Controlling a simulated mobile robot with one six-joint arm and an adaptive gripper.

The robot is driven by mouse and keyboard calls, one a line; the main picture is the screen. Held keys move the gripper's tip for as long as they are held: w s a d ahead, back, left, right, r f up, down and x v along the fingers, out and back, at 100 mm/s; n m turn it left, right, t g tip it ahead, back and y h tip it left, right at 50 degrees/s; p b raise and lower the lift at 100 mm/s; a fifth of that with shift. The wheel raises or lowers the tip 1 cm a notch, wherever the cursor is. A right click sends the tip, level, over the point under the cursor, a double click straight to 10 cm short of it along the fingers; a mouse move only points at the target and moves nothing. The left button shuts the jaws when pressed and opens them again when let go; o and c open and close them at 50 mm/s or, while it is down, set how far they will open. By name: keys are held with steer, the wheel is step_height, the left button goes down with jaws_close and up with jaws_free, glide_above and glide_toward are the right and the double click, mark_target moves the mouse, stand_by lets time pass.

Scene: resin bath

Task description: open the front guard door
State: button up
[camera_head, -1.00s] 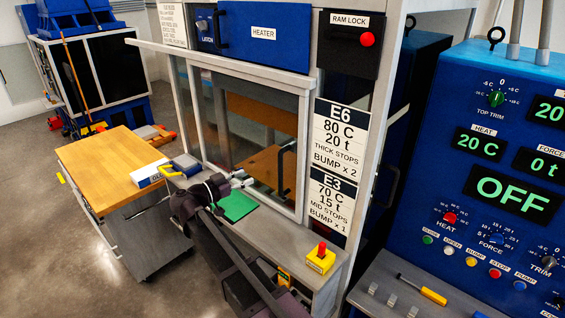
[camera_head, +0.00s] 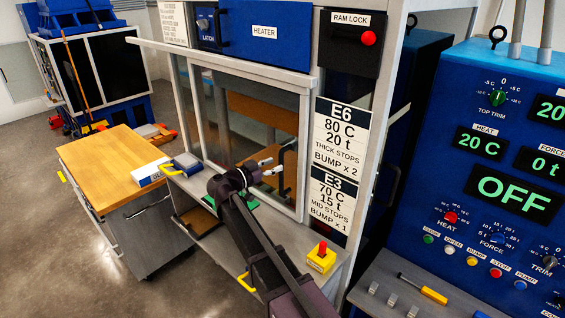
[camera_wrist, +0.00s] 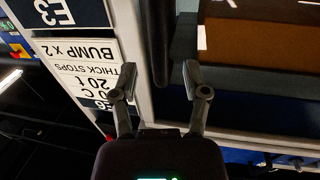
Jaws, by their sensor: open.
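The front guard door (camera_head: 302,150) is a grey-framed clear panel on the press front, and it stands shut. Its black upright handle (camera_head: 281,182) is near the door's right edge. My gripper (camera_head: 269,167) is open in front of this handle, fingers pointing at it. In the wrist view, which is turned upside down, the handle (camera_wrist: 157,45) shows as a dark bar between and beyond the open fingertips of my gripper (camera_wrist: 162,80). I cannot tell whether either finger touches it.
Signs for E6 (camera_head: 342,135) and E3 (camera_head: 333,203) are right of the door. A yellow box with a red button (camera_head: 321,258) stands on the front ledge. A wood-topped cart (camera_head: 108,160) is at left. The control panel (camera_head: 480,160) is at right.

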steer(key=shift+x, duration=1.8)
jaws_close()
